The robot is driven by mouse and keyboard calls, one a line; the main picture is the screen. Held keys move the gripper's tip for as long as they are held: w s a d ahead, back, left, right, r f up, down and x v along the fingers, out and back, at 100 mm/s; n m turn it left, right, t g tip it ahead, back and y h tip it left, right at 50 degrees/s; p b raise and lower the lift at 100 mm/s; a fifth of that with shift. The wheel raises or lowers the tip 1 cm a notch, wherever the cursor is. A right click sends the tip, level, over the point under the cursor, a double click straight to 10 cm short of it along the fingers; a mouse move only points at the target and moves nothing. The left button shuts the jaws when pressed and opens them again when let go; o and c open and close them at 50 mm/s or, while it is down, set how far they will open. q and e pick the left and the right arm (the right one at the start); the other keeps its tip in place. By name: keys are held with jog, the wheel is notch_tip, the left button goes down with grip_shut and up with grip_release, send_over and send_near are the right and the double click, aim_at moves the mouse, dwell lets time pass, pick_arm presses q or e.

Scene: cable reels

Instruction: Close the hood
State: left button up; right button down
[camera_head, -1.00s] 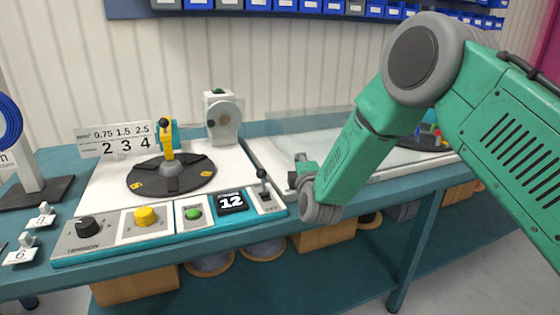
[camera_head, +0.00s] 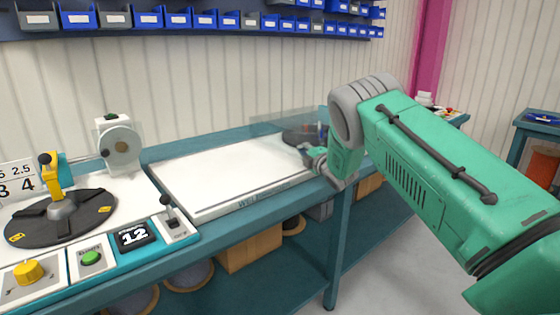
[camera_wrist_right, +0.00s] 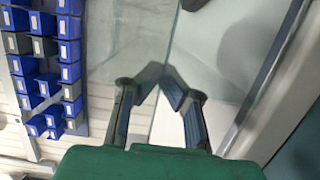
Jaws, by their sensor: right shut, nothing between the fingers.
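The hood looks like a clear, see-through panel (camera_head: 278,123) at the far right part of the white machine bed (camera_head: 225,175). Its edges are faint, and its exact tilt is hard to tell. My right gripper (camera_head: 308,152) is at the right end of the bed, close to the panel; contact cannot be told. In the right wrist view my right gripper (camera_wrist_right: 158,75) has its fingertips together and empty. A clear panel with a pale edge (camera_wrist_right: 212,55) fills the area beyond the fingers. My left gripper is out of view.
A control panel with a black turntable (camera_head: 60,217), a yellow knob (camera_head: 27,272) and a small lever (camera_head: 168,207) stands to the left. Blue bins (camera_head: 205,19) line the wall.

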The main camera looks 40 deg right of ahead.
jog(key=d, duration=0.3)
jog(key=shift+d+f, duration=0.3)
jog(key=shift+w+d+r, duration=0.1)
jog(key=shift+d, duration=0.2)
jog(key=shift+a+r+b, duration=0.1)
jog(key=shift+r+b, duration=0.2)
jog(key=shift+r, duration=0.1)
jog(key=shift+d+f, duration=0.15)
jog(key=shift+d, duration=0.1)
